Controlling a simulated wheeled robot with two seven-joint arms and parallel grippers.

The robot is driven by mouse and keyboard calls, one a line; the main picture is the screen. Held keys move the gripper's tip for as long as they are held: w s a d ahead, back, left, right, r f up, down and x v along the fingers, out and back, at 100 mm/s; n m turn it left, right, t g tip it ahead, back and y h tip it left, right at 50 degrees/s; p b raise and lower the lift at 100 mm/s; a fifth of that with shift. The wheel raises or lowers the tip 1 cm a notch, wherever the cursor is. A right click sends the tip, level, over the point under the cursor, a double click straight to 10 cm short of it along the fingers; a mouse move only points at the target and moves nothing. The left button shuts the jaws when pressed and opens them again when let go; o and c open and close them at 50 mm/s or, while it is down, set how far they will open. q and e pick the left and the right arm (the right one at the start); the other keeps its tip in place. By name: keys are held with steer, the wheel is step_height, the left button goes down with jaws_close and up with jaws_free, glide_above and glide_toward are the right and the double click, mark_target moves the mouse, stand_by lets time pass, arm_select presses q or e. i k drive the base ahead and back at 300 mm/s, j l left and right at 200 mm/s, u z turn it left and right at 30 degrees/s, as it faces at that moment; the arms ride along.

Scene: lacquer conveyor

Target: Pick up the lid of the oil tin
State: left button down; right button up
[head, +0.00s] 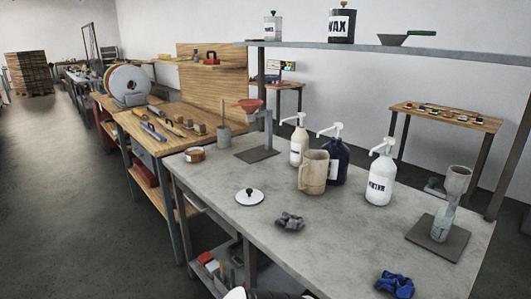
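A round white lid (249,198) with a black knob lies flat on the grey table (225,220), near its left front edge. I cannot tell from its surface which tin it belongs to. A white tin (272,29) with a brownish knob on top stands on the high shelf; its small label is not readable. A black tin marked WAX (342,27) stands to its right. Neither of my grippers is in view; only a white and black piece of my own body shows at the bottom edge.
A grey crumpled cloth (289,222) and a blue one (395,284) lie nearby. Pump bottles (380,178) and a beige jug (313,174) stand behind. A cup on a stand (442,222) is at right, an amber jar (194,155) at left.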

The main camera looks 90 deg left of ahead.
mark_target(249, 196)
steer(key=u, duration=2.65)
steer(key=l+u, duration=0.1)
steer(key=u, duration=0.6)
